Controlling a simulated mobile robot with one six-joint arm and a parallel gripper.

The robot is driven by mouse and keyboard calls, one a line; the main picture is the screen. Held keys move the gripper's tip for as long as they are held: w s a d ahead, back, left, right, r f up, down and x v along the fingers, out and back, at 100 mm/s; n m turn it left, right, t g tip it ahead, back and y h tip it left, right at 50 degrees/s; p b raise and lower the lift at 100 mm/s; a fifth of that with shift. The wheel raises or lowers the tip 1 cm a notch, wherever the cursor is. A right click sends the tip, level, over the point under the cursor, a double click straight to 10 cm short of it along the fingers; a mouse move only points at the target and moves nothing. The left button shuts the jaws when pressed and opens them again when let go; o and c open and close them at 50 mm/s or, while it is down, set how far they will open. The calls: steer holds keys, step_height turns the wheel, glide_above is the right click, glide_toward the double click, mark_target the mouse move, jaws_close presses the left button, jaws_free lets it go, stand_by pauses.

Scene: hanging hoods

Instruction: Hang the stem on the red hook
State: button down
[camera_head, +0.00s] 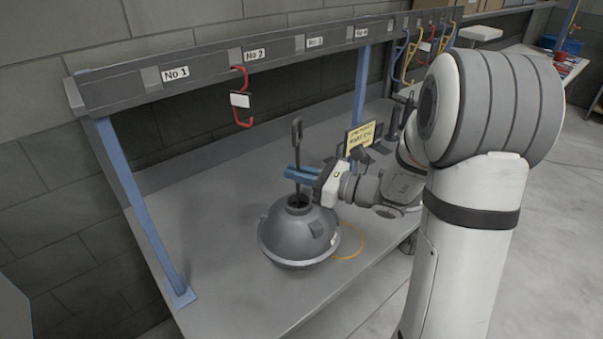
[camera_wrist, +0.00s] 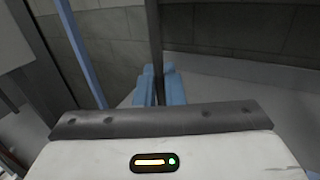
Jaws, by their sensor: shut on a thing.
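A dark grey stem (camera_head: 297,150) with a looped top rises upright from the neck of a round grey hood (camera_head: 285,232) on the bench. My gripper (camera_head: 297,174) is shut on the stem with its blue fingers, above the hood's neck. The wrist view shows the stem (camera_wrist: 153,40) running up between the blue fingers (camera_wrist: 158,88). The red hook (camera_head: 241,97) hangs from the rail by the No 2 label, left of and above the stem's loop. The stem and hook are apart. The stem's lower end is hidden in the hood.
A grey rail (camera_head: 210,63) with numbered labels runs above the bench (camera_head: 215,240), held by blue posts. Yellow, blue and red hooks hang farther right. A yellow sign (camera_head: 360,137) stands behind my wrist. An orange ring (camera_head: 352,248) marks the bench beside the hood.

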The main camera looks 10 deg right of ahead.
steer(key=x, duration=0.6)
stand_by(0.4)
steer(key=shift+a, duration=0.5)
stand_by(0.4)
steer(key=shift+w+a, duration=0.15)
steer(key=shift+a, duration=0.05)
steer(key=shift+x, duration=0.95)
steer(key=shift+w+a, duration=0.1)
steer(key=shift+b+x, duration=0.7)
steer(key=shift+x, duration=0.7)
